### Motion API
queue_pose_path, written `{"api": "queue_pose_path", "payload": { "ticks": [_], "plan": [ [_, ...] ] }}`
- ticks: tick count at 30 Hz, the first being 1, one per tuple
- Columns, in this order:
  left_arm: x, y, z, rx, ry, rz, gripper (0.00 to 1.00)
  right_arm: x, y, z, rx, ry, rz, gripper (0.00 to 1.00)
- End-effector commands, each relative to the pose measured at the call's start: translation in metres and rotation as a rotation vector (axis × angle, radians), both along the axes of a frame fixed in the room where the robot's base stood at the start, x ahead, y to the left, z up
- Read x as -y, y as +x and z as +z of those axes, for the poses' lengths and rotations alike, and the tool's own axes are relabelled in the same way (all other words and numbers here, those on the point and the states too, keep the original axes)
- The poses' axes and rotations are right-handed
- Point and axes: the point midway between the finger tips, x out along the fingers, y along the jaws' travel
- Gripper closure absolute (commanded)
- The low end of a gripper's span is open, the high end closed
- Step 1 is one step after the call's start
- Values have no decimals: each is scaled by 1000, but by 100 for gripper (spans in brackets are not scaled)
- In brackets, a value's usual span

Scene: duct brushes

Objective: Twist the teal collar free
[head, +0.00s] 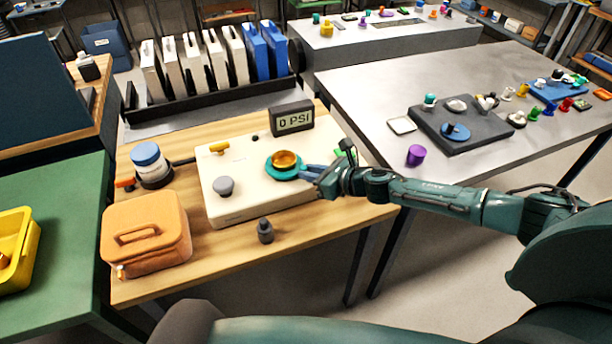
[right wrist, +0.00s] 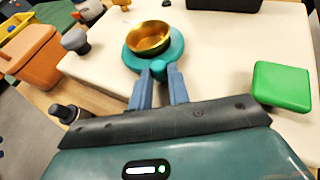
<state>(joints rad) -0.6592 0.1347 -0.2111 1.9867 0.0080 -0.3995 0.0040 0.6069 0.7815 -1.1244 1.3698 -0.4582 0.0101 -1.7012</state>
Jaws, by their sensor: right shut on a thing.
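The teal collar (head: 270,170) is a ring on top of the cream box (head: 236,205), around the base of a shiny gold cup (head: 285,159). In the right wrist view the collar (right wrist: 172,67) has a small knob on its near side, and the gold cup (right wrist: 149,37) stands within it. My right gripper (head: 304,174) reaches in from the right, low over the box. Its two blue fingers (right wrist: 160,75) are shut on the collar's knob. My left gripper is not in view.
A display (head: 292,120) reading 0 PSI stands behind the box. An orange bag (head: 146,238) and dark fitting (head: 265,231) sit nearby.

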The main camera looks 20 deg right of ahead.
Motion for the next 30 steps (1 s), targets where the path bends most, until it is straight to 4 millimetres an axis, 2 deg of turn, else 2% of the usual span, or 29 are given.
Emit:
{"api": "queue_pose_path", "payload": {
  "ticks": [2,12,29,30],
  "plan": [
    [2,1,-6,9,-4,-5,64,6,5,-2,4,-2,50,100],
    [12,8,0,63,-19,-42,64,12,13,-2,2,2,203,100],
    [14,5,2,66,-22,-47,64,12,14,1,2,4,237,100],
    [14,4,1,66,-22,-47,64,12,14,1,2,4,237,81]
  ]
}}
